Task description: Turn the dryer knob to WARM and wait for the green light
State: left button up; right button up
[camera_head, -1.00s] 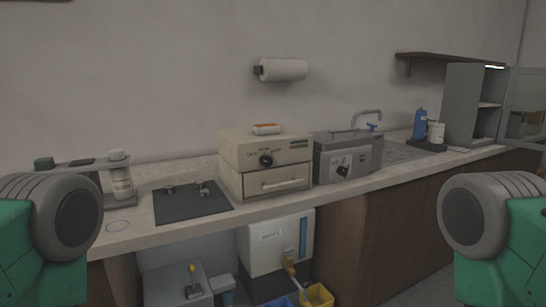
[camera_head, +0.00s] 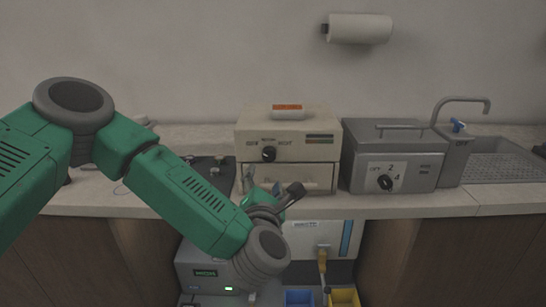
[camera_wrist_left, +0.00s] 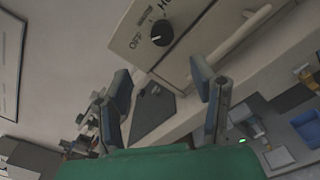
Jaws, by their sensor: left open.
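The dryer (camera_head: 288,147) is a cream box on the counter with a drawer front below its control panel. Its black knob (camera_head: 268,154) sits between labels that read OFF, WARM and HOT; the pointer's exact setting is too small to tell. The knob also shows in the left wrist view (camera_wrist_left: 161,33), at the top. A dark indicator strip (camera_head: 321,138) is at the panel's right; I see no green glow there. My left gripper (camera_head: 287,191) is in front of the dryer's drawer, below the knob. In the left wrist view its fingers (camera_wrist_left: 162,88) are apart and empty. My right gripper is out of view.
A grey bath (camera_head: 392,155) with its own knob stands right of the dryer, then a sink (camera_head: 495,165) and tap. A dark mat (camera_head: 205,172) with small parts lies left. A machine with a green display (camera_head: 206,273) and bins (camera_head: 343,297) sit below the counter.

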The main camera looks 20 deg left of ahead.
aim_at(269, 156)
pick_arm(q)
jog(key=x, duration=0.3)
jog(key=d+x, duration=0.1)
jog(key=x, duration=0.5)
jog(key=shift+w+d, duration=0.35)
jog(key=shift+w, duration=0.15)
jog(key=shift+w+d+r, duration=0.1)
jog(key=shift+w, duration=0.45)
jog(key=shift+w+a, duration=0.1)
jog(key=shift+a, duration=1.35)
jog(key=shift+c, duration=0.6)
jog(key=c, duration=0.6)
jog(key=shift+w+d, duration=0.1)
jog(key=shift+d, duration=0.2)
jog(key=c, duration=0.4)
jog(key=shift+d, duration=0.5)
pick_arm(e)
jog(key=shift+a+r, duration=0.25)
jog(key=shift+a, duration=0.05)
pick_arm(q)
jog(key=shift+a, duration=0.2)
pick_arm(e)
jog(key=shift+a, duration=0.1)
